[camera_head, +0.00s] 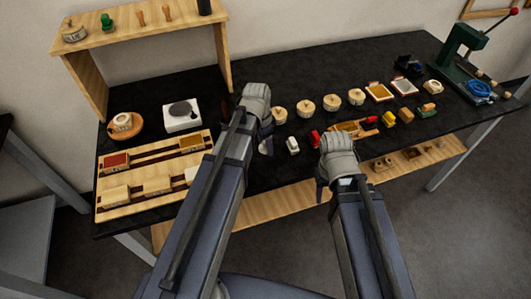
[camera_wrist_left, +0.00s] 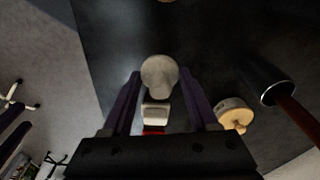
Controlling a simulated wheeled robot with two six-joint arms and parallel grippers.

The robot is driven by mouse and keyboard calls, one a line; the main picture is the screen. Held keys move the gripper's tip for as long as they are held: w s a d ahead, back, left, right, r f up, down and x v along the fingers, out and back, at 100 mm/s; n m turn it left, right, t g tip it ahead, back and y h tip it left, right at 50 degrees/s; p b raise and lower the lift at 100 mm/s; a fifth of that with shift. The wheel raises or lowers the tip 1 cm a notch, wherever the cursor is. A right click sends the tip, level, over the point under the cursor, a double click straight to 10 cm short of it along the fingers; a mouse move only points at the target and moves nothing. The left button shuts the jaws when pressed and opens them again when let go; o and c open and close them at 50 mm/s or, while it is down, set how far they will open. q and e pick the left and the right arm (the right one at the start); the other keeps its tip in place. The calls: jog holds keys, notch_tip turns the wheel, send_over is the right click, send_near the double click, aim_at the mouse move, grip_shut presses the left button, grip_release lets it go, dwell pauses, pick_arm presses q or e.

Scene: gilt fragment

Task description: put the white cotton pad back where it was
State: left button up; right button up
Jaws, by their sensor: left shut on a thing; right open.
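The white cotton pad (camera_wrist_left: 160,75) is a pale round disc between the fingertips of my left gripper (camera_wrist_left: 162,92) in the left wrist view. In the head view, a pale edge of it (camera_head: 265,147) shows below my left gripper (camera_head: 262,138), over the black table. The left gripper is shut on the pad. My right gripper (camera_head: 326,188) is open and empty at the table's front edge, its fingertips partly hidden by its wrist.
Several lidded round boxes (camera_head: 306,107) stand behind. A wooden rack (camera_head: 118,211), white scale (camera_head: 182,116) and green press (camera_head: 458,60) stand on the black table (camera_head: 255,185).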

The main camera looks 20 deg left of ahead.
aim_at(265, 146)
pick_arm(q)
jog(key=shift+f+b, duration=1.65)
jog(key=shift+f, duration=0.15)
jog(key=shift+f, duration=0.1)
jog(key=shift+f, duration=0.15)
jog(key=o, duration=1.3)
jog(key=shift+r, duration=0.25)
jog(key=r+p, duration=0.8)
jog(key=s+a+r+p, duration=0.1)
jog(key=r+p, duration=0.3)
jog(key=s+d+n, duration=0.1)
jog(key=s+d, duration=0.3)
jog(key=s+d+n+y, duration=0.1)
jog(key=s+d+n, duration=0.1)
jog(key=s+d, duration=0.1)
jog(key=s+d+n+g+y, duration=0.1)
jog(key=s+d+n, duration=0.1)
jog(key=s+d, duration=0.2)
jog(key=shift+s+d, duration=0.15)
jog(key=shift+s, duration=0.4)
jog(key=shift+s+d, duration=0.15)
jog(key=shift+s, duration=0.4)
